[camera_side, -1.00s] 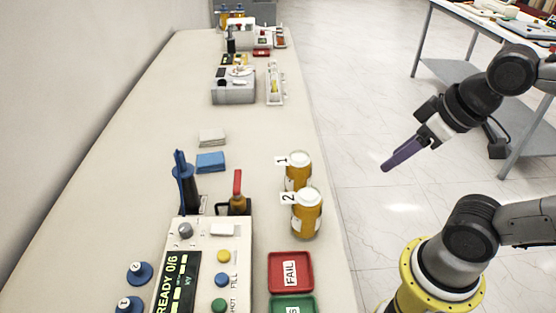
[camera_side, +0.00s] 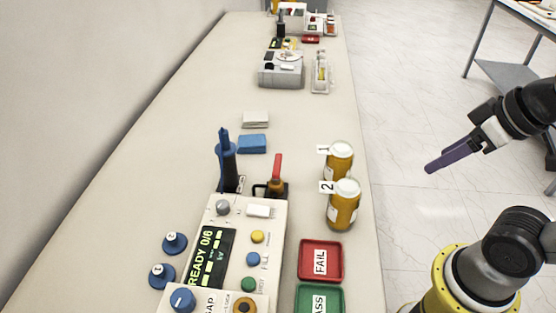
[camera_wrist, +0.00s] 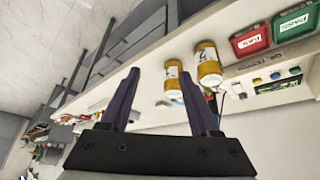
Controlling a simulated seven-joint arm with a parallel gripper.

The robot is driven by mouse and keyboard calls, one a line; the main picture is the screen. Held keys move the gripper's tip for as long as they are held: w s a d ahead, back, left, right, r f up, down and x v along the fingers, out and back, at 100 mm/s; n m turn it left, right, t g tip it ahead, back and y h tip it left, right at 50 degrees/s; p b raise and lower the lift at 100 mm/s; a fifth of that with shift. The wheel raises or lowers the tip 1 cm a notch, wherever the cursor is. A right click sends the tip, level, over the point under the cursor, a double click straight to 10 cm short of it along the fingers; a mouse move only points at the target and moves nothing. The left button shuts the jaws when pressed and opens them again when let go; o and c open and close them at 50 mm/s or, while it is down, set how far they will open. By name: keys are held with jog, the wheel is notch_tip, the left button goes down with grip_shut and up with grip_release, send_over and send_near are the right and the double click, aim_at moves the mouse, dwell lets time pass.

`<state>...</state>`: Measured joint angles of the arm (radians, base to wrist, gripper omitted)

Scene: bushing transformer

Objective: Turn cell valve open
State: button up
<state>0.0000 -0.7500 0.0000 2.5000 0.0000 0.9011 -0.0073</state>
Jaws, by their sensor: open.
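A red lever handle (camera_side: 277,167), which looks like the cell valve, stands nearly upright on a small brown and black fitting (camera_side: 275,189) behind the tester box. In the wrist view a small red part (camera_wrist: 211,101) shows beside my finger, largely hidden. The tester box (camera_side: 216,214) has a screen reading "READY 0/6". My gripper (camera_side: 431,169) is off to the right of the bench, above the floor, well apart from the valve. In the wrist view its two dark purple fingers (camera_wrist: 162,84) are spread with nothing between them.
Amber bottles labelled 1 (camera_side: 340,160) and 2 (camera_side: 343,207) stand right of the valve, on my gripper's side. A red FAIL tray (camera_side: 320,261) and green PASS tray (camera_side: 320,300) lie in front. A blue tool (camera_side: 227,165) stands left of the valve, near a blue block (camera_side: 253,144).

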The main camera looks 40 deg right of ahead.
jog(key=shift+o, duration=1.2)
jog(key=shift+s+r+n, duration=0.1)
jog(key=shift+s+n, duration=0.15)
jog(key=shift+n, duration=0.05)
jog(key=shift+o, duration=1.4)
jog(key=shift+n, duration=0.5)
jog(key=r, duration=0.1)
jog(key=w+r, duration=0.1)
jog(key=r, duration=0.2)
jog(key=shift+w+a+r, duration=0.1)
jog(key=shift+w+r, duration=0.1)
jog(key=shift+w, duration=0.15)
jog(key=w+a+r+n+g, duration=0.35)
jog(key=w+r, duration=0.45)
jog(key=w, duration=0.4)
jog(key=n+g, duration=0.2)
jog(key=n, duration=0.2)
send_over(277, 163)
notch_tip(277, 163, down, 8)
notch_tip(277, 163, down, 14)
jog(key=shift+r, duration=0.15)
jog(key=c, duration=1.1)
